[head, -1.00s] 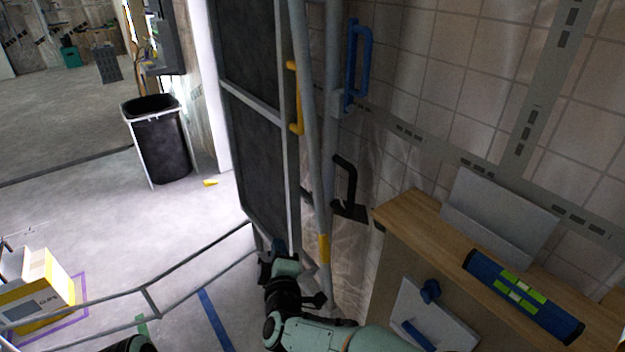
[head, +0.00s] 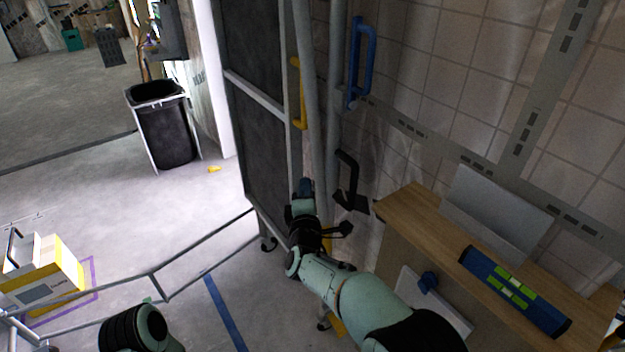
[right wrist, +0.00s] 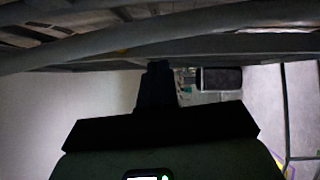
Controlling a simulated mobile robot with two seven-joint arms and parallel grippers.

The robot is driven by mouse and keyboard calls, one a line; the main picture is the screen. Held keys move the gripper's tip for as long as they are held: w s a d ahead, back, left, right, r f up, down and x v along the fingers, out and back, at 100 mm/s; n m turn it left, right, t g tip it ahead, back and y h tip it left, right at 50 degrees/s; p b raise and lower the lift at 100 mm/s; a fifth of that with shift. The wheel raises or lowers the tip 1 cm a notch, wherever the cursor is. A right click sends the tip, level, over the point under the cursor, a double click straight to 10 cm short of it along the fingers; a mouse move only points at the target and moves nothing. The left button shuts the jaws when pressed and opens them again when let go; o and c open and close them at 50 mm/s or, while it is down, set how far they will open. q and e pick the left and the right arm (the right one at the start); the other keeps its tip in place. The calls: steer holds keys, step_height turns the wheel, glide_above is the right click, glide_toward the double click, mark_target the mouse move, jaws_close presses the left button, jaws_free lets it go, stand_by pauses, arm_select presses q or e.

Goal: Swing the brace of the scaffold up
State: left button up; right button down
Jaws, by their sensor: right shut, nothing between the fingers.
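The scaffold (head: 258,85) stands in the middle of the head view, with a dark panel in a grey frame. A slanted grey pole (head: 308,95), which looks like its brace, runs down beside an upright pole (head: 334,100). Yellow shows low on the poles, partly behind my right arm. My right gripper (head: 306,187) is shut and empty, pointing up in front of the slanted pole's lower part. I cannot tell if they touch. In the right wrist view its dark fingers (right wrist: 157,75) end just below grey bars (right wrist: 190,38). My left gripper is not in view; only part of that arm shows.
Yellow (head: 299,92), blue (head: 360,62) and black (head: 347,178) handles are near the poles. A wooden-topped cabinet (head: 420,212) with a blue-green level (head: 512,290) stands at right. A black bin (head: 165,130) and a yellow-white box (head: 42,272) are left.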

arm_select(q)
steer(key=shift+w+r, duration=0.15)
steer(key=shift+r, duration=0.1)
arm_select(e)
steer(key=shift+w+d, duration=0.75)
steer(key=shift+d, duration=0.1)
steer(key=shift+r, duration=0.1)
arm_select(q)
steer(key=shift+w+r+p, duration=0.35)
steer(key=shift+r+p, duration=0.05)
steer(key=shift+p, duration=0.05)
arm_select(e)
steer(key=w+d, duration=0.2)
steer(key=d, duration=0.1)
steer(key=w+d, duration=0.1)
steer(key=shift+d+r, duration=0.15)
steer(key=shift+r, duration=0.2)
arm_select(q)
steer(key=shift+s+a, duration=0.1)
